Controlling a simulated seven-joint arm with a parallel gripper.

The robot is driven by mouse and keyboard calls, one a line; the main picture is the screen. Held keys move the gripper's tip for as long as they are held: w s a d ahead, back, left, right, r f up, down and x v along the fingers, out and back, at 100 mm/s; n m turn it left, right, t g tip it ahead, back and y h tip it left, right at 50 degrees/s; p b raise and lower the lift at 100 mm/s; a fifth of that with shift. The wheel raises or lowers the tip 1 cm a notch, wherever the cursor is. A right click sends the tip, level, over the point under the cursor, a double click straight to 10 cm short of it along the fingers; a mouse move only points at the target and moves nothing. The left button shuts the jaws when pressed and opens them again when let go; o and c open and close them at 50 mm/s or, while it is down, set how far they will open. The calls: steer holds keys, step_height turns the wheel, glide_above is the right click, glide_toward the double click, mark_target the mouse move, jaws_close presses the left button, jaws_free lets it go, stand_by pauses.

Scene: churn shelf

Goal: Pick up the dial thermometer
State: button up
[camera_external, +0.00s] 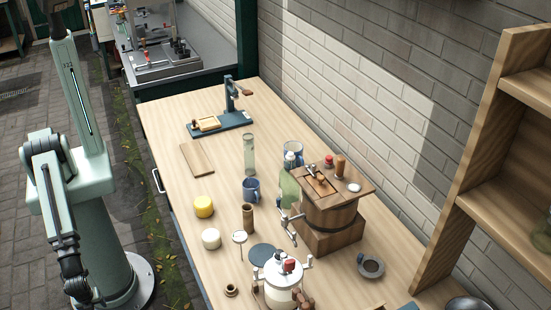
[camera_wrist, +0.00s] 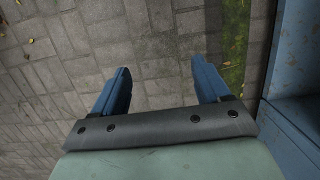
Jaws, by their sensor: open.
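What looks like the dial thermometer (camera_external: 240,237), a small round white face with a thin stem below it, stands near the front left part of the wooden table. It is small in the view, so its markings cannot be read. My gripper (camera_external: 84,297) hangs low at the left, off the table and apart from the thermometer. In the wrist view my gripper (camera_wrist: 163,87) has its two blue fingers spread wide with nothing between them, above paving. The thermometer is not in the wrist view.
Close around the thermometer are a cream cylinder (camera_external: 211,239), a brown wooden cylinder (camera_external: 248,218), a dark blue disc (camera_external: 262,254) and a white lidded pot (camera_external: 281,286). A blue mug (camera_external: 251,189) and a wooden churn (camera_external: 331,214) stand behind. The table's left edge lies between my arm and these.

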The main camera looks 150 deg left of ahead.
steer(key=w+a+r+t+h, duration=0.1)
steer(key=w+a+r+t, duration=0.1)
steer(key=w+r, duration=0.45)
steer(key=w+a+r+t+h, duration=0.1)
steer(key=w+a+r+t, duration=0.15)
steer(key=w+r, duration=0.45)
steer(key=w+a+r+t+h, duration=0.1)
steer(key=w+a+r+t, duration=0.5)
steer(key=w+a+r, duration=0.55)
steer(key=s+a+r+n+t+y, duration=0.1)
steer(key=s+a+r+t+y, duration=0.15)
steer(key=a+r, duration=0.8)
steer(key=s+a+r+n+t+y, duration=0.1)
steer(key=s+a+r+t+y, duration=0.2)
steer(key=a+r, duration=0.7)
steer(key=s+a+r+n+t+y, duration=0.15)
steer(key=a+r+t, duration=0.35)
steer(key=a, duration=1)
steer(key=g, duration=0.1)
glide_toward(242, 231)
steer(key=d+x, duration=0.1)
steer(key=x, duration=0.2)
steer(key=shift+m+y, duration=0.3)
steer(key=shift+m, duration=0.05)
steer(key=shift+a+x, duration=0.15)
steer(key=shift+x, duration=1.7)
steer(key=shift+a+x, duration=0.2)
steer(key=shift+x, duration=1.6)
steer(key=shift+f, duration=0.2)
